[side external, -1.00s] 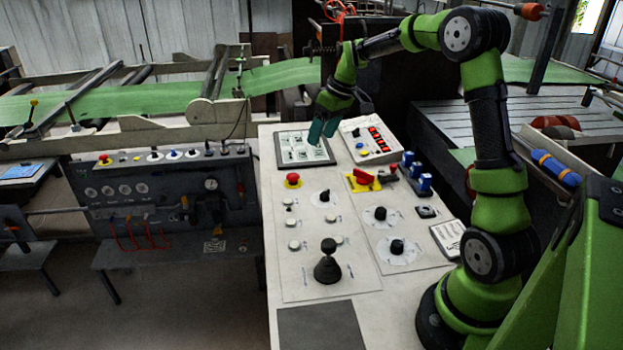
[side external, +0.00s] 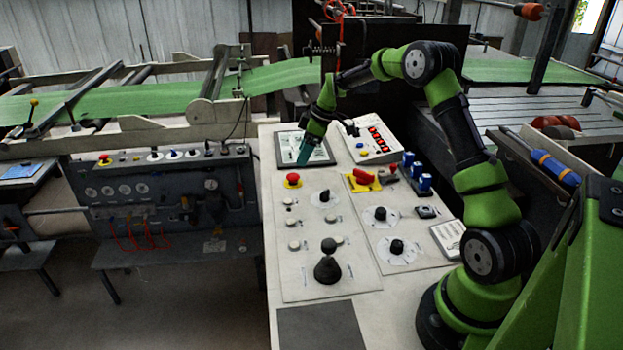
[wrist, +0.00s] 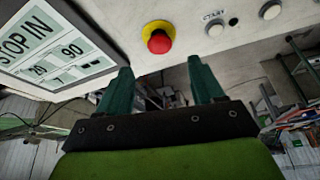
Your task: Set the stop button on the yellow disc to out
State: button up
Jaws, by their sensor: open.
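The stop button is a red mushroom head (side external: 292,179) on a yellow disc (side external: 294,185), at the upper left of the left control plate in the side external view. In the wrist view the red head (wrist: 160,42) sits on its yellow disc (wrist: 152,28), beyond the fingertips and roughly between them. My gripper (side external: 303,160) has teal fingers and hangs over the lower part of the display panel, just behind the button. In the wrist view the gripper (wrist: 160,75) is open with nothing between its fingers, apart from the button.
A display panel (side external: 290,150) lies behind the button; in the wrist view its text (wrist: 25,38) reads STOP IN. White buttons (side external: 294,222), black knobs (side external: 324,196) and a dark joystick (side external: 328,265) stand nearby. A red switch on a yellow plate (side external: 363,181) is to the right.

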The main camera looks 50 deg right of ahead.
aim_at(294, 175)
jog(key=x, duration=0.7)
